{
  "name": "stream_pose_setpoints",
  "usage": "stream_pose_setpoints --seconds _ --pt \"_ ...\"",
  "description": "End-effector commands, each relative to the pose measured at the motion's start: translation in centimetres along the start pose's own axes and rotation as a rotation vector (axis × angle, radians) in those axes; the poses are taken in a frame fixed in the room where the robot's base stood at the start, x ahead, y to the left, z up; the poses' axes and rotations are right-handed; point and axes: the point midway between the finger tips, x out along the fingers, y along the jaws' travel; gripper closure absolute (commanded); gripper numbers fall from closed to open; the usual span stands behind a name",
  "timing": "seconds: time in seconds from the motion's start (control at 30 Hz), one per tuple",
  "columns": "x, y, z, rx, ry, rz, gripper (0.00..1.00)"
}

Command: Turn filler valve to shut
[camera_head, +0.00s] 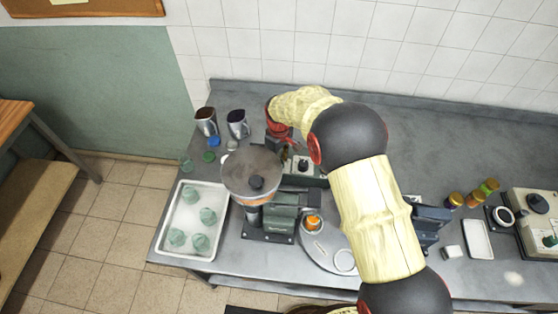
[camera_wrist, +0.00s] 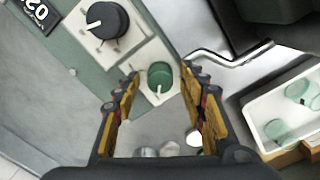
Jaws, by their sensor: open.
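The filler is a steel machine with a round hopper (camera_head: 252,176) on a grey stand in the head view. In the wrist view, a green round knob (camera_wrist: 160,75) with a pale pointer sits on a light plate. It lies between and beyond my fingertips, apparently untouched. A larger dark knob (camera_wrist: 107,22) with a white pointer is on a pale panel at upper left; a dark knob (camera_head: 303,165) also shows beside the hopper in the head view. Neither knob is labelled as the valve.
A white tray (camera_head: 163,222) with several greenish jars stands left of the filler. Two metal jugs (camera_head: 206,122) and small lids are behind it. A bent metal rod (camera_wrist: 232,60) runs beside my right finger.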

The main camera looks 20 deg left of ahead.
Motion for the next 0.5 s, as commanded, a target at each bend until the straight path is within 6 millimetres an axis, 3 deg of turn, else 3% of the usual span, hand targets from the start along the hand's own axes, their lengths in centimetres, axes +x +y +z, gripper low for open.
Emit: stream_pose_setpoints --seconds 0.27,0.5 --pt "-0.3 0.0 0.0 0.000 0.000 0.000 0.58" --pt "-3.8 0.1 -0.1 0.000 0.002 0.002 0.58"
